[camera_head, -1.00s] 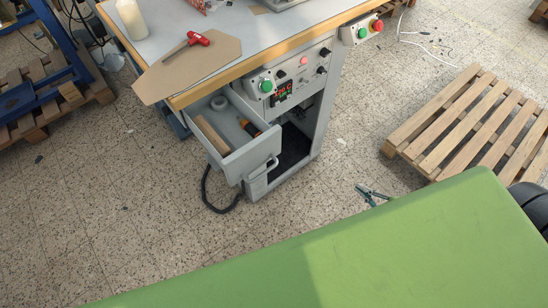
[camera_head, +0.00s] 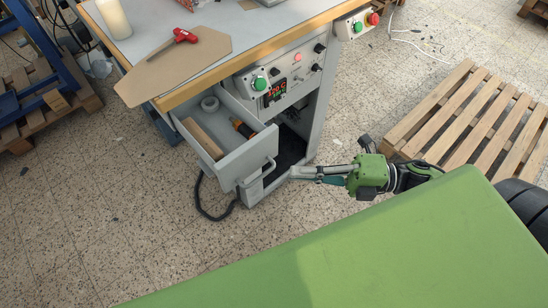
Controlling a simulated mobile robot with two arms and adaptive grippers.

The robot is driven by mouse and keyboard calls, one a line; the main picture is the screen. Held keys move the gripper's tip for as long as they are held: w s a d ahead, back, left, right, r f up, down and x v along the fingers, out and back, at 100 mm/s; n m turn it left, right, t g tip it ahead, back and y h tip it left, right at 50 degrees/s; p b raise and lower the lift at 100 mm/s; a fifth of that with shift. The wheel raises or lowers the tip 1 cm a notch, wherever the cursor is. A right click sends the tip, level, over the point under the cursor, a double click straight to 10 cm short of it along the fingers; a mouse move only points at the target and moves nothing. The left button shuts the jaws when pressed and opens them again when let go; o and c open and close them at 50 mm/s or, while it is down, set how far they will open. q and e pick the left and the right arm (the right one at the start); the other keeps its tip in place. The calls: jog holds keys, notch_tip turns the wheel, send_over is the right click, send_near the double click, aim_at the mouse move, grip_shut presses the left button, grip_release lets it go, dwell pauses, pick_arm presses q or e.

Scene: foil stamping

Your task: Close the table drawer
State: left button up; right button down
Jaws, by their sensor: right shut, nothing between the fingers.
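The grey table drawer (camera_head: 243,163) is pulled out from the left side of the grey cabinet under the table. Inside it lie a wooden block (camera_head: 203,138), a roll of tape (camera_head: 210,104) and an orange and black tool (camera_head: 243,129). A curved handle (camera_head: 258,175) is on its front. My right gripper (camera_head: 296,172) comes in from the right, shut and empty, its fingertips pointing left toward the cabinet's lower edge, right of the drawer front. I cannot tell whether it touches the cabinet. My left gripper is out of view.
The table (camera_head: 240,25) carries a brown cardboard sheet (camera_head: 170,72), a red-handled tool (camera_head: 184,36) and a white bottle (camera_head: 115,18). A control panel (camera_head: 285,80) sits beside the drawer. A black cable (camera_head: 205,208) loops on the floor below. A wooden pallet (camera_head: 465,115) lies at right.

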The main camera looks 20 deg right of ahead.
aim_at(256, 160)
jog(key=shift+w+a+p, duration=0.2)
jog(key=shift+w+a, duration=0.9)
jog(key=shift+w, duration=0.2)
jog(key=shift+w+a+p, duration=0.2)
jog(key=shift+w+a, duration=0.9)
jog(key=shift+w, duration=0.2)
jog(key=shift+w, duration=0.1)
